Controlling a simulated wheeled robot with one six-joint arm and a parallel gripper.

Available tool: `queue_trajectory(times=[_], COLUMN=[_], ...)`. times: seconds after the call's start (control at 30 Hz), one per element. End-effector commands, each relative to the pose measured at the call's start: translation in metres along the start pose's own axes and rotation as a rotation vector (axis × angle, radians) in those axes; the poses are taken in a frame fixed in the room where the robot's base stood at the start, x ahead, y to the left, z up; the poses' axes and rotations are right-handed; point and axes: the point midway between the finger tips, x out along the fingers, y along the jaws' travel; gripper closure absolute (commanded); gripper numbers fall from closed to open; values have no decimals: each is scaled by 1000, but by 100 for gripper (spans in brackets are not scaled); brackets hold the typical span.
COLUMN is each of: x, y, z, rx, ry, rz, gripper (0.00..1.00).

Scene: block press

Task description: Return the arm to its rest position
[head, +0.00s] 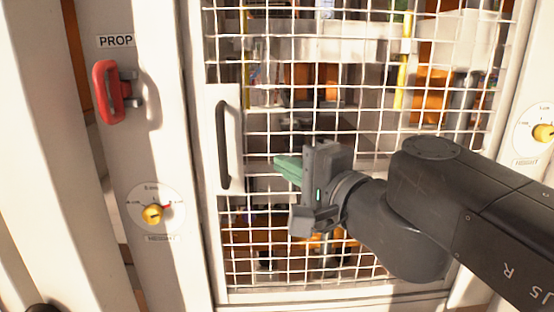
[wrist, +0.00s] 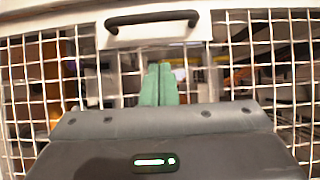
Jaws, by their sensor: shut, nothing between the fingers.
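My arm (head: 425,205) reaches in from the right in the head view, dark grey. My gripper (head: 284,167) has green fingers and is in front of the mesh door, to the right of its black handle. In the wrist view the green fingers (wrist: 158,84) lie side by side, shut and empty, pointing at the door. The black door handle (head: 223,145) stands apart from the fingers in the head view; it also shows above them in the wrist view (wrist: 152,20).
The white mesh door (head: 250,292) fills the middle and looks closed. A left dial (head: 153,213) and a right dial (head: 543,132) have yellow knobs. Machinery shows behind the mesh.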

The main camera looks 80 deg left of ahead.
Motion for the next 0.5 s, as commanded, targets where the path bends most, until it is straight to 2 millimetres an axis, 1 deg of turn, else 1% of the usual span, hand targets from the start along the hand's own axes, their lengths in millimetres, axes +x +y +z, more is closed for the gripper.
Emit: queue_trajectory(times=[0.03, 0.17, 0.5], x=[-4, -8, -8], y=[0, 0, 0], z=[0, 0, 0], rx=[0, 0, 0], ry=[1, 0, 0], rz=[0, 1, 1], gripper=[100, 100, 100])
